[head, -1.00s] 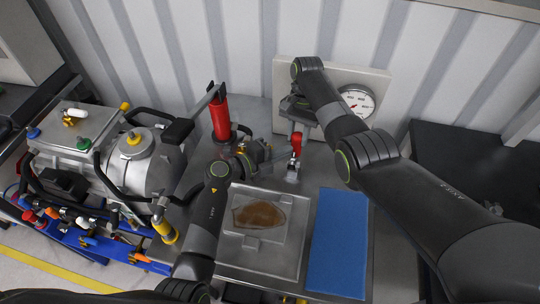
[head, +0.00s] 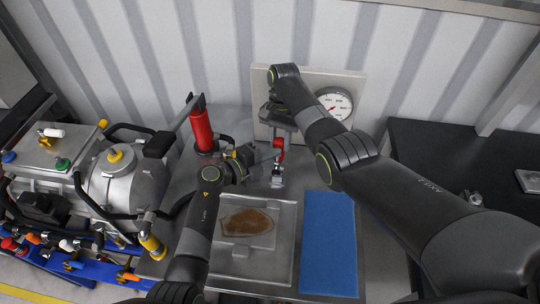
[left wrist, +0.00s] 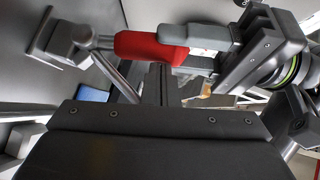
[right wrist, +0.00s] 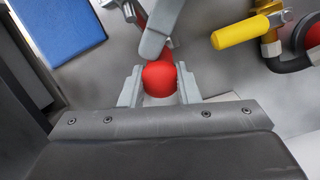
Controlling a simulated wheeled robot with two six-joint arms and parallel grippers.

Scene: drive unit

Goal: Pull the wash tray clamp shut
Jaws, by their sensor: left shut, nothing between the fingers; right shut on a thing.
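The clamp's red handle (head: 279,150) stands roughly upright on its metal base (head: 277,181), behind the wash tray (head: 252,268), which has a brown patch in it. My right gripper (head: 279,138) reaches down from above and is shut on the handle. In the right wrist view the rounded red end (right wrist: 160,78) sits between its fingers. In the left wrist view the handle (left wrist: 150,46) lies beyond my left fingers. My left gripper (head: 266,156) is shut and empty just left of the handle; whether it touches the clamp is unclear.
A blue mat (head: 328,245) lies right of the tray. A gauge (head: 335,103) on a pale panel is behind my right arm. A red cylinder (head: 202,130) stands at the back left. The drive unit (head: 125,180) with hoses fills the left.

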